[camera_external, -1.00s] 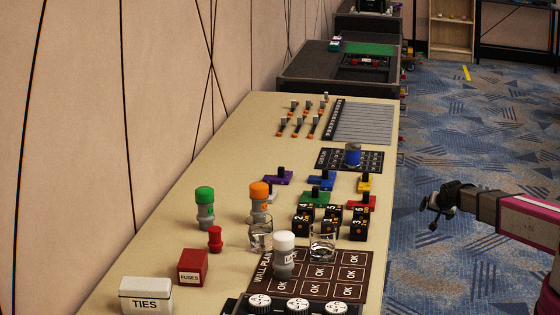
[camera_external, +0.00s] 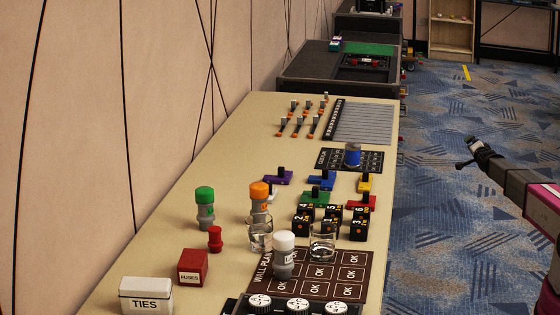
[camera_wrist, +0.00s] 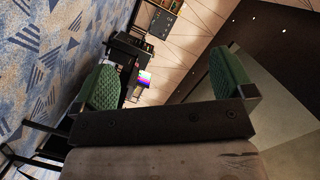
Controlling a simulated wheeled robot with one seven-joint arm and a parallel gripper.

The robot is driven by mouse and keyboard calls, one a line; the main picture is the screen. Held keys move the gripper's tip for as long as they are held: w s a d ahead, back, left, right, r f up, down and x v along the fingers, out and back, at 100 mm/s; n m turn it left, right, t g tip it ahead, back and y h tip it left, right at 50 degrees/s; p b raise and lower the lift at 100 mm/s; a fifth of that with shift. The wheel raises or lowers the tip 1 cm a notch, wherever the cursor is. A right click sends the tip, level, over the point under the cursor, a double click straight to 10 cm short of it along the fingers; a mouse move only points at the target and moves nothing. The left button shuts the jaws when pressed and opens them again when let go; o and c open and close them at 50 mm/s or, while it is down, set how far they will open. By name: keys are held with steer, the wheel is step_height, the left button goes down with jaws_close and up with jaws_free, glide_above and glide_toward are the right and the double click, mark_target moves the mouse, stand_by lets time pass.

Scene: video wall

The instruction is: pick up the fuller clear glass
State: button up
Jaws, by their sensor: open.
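Two clear glasses stand on the long beige table. The left glass (camera_external: 260,238) is in front of an orange-capped grey bottle (camera_external: 259,192), left of the white-capped bottle. The right glass (camera_external: 322,249) stands at the upper edge of the brown wall-plan board, below the black numbered blocks. Both seem to hold clear liquid, but I cannot tell the levels apart surely. My gripper (camera_external: 470,154) is open and empty, out over the carpet right of the table, well away from both glasses. Its green-padded fingers (camera_wrist: 168,82) are spread in the wrist view, which shows no glass.
A white-capped bottle (camera_external: 284,258) stands close between the glasses. A green-capped bottle (camera_external: 205,210), red fuses box (camera_external: 193,268) and white ties box (camera_external: 146,296) are to the left. A blue container (camera_external: 353,155) stands farther back. The carpet (camera_external: 440,240) beside the table is clear.

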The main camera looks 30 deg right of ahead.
steer(key=w+a+r+m+y, duration=0.1)
steer(key=w+a+r+y, duration=0.15)
steer(key=w+a, duration=0.45)
steer(key=w+a+r+m+y, duration=0.1)
steer(key=w+a+r, duration=0.2)
steer(key=a, duration=0.7)
steer(key=w+a+r+y, duration=0.1)
steer(key=w+a+r, duration=0.25)
steer(key=a, duration=0.55)
steer(key=w+a+r+g+y, duration=0.1)
steer(key=w+a+r+y, duration=0.15)
steer(key=a, duration=0.75)
steer(key=w+a+r+m+y, duration=0.1)
steer(key=a+r+y, duration=0.15)
steer(key=a, duration=0.75)
steer(key=w+a+r+g+y, duration=0.1)
steer(key=w+a+r+y, duration=0.15)
steer(key=a, duration=0.75)
steer(key=n+g+y, duration=0.1)
steer(key=g+y, duration=1)
steer(key=g, duration=0.1)
glide_toward(270, 218)
steer(key=x, duration=1.2)
steer(key=shift+w+a+f, duration=0.15)
steer(key=shift+a+f, duration=0.1)
steer(key=shift+a, duration=0.05)
steer(key=shift+c, duration=0.3)
